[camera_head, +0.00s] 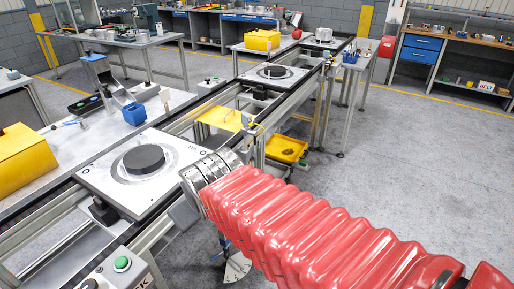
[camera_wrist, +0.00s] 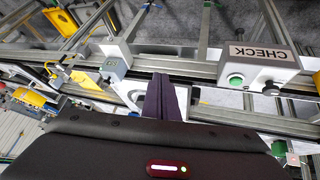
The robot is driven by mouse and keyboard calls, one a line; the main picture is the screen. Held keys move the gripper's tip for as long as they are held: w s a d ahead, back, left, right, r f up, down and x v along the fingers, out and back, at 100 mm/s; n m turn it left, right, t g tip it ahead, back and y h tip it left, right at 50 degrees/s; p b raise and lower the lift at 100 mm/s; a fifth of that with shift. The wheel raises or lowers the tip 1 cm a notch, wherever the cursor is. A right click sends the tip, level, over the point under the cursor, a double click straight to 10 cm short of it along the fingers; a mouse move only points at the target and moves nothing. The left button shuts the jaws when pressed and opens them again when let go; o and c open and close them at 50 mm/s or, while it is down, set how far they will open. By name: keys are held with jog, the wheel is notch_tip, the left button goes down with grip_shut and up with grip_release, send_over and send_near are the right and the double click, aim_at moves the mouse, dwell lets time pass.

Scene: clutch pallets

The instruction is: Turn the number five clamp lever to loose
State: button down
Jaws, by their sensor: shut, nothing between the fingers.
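My gripper (camera_wrist: 161,78) shows in the wrist view as dark fingers pressed together, pointing at the conveyor rail with nothing between them. In the head view my red-sleeved arm hides the fingers. A white fan-shaped plate (camera_head: 237,268) with a small blue part above it shows below the conveyor edge, partly behind my arm. It may belong to a clamp lever, but its number and setting are not readable. I cannot make out a lever at the fingers in the wrist view.
A pallet (camera_head: 103,178) with a black disc stands on the conveyor beside my arm. A CHECK button box (camera_wrist: 255,68) and a grey box (camera_wrist: 115,68) sit along the rail. A yellow bin (camera_head: 286,149) lies beyond my arm. Open floor (camera_head: 400,165) is at right.

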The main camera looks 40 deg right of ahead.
jog(key=w+d+f+n+t+h, duration=0.2)
jog(key=w+d+f+n, duration=0.1)
jog(key=w+d, duration=0.6)
jog(key=w+d+f+n+t+h, duration=0.1)
jog(key=w+d+f+n+t, duration=0.2)
jog(key=w+d, duration=0.65)
jog(key=s+d+f+n+t, duration=0.2)
jog(key=d+f+n, duration=0.2)
jog(key=d, duration=0.3)
jog(key=s+d+f+n+t, duration=0.2)
jog(key=d+f+n+t, duration=0.1)
jog(key=d+f, duration=0.3)
jog(key=shift+s+d+n, duration=0.15)
jog(key=shift+d+n, duration=0.35)
jog(key=shift+d, duration=0.5)
jog(key=d+x, duration=0.2)
jog(key=x, duration=1.1)
jog(key=shift+s+d+r, duration=0.25)
jog(key=shift+s+d, duration=0.05)
jog(key=shift+s, duration=0.1)
